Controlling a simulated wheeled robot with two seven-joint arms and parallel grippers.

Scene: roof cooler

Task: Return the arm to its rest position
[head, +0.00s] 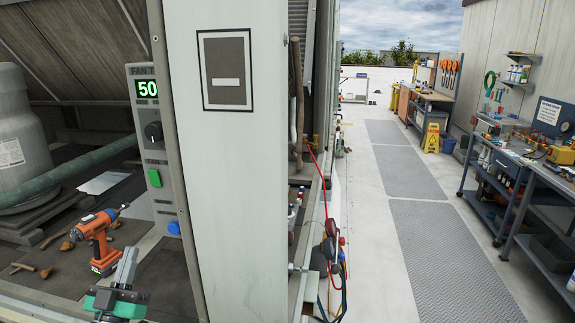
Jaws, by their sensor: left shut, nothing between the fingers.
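My left gripper (128,260) shows at the bottom left of the head view. Its grey fingers are together with nothing between them, and they point upward from a green and black body. It is in front of the cooler's dark floor, to the right of and below an orange cordless drill (99,240). The grey fan panel (153,100) with a green "50" display is above it and to the right, apart from the fingers. My right gripper is not in the view.
A pale upright cabinet post (228,180) stands right of the panel. A grey tank (12,140) is at the left. Red and blue gauge hoses (340,255) hang right of the post. The grey walkway (445,250) is clear, with blue work carts (500,180) along the right wall.

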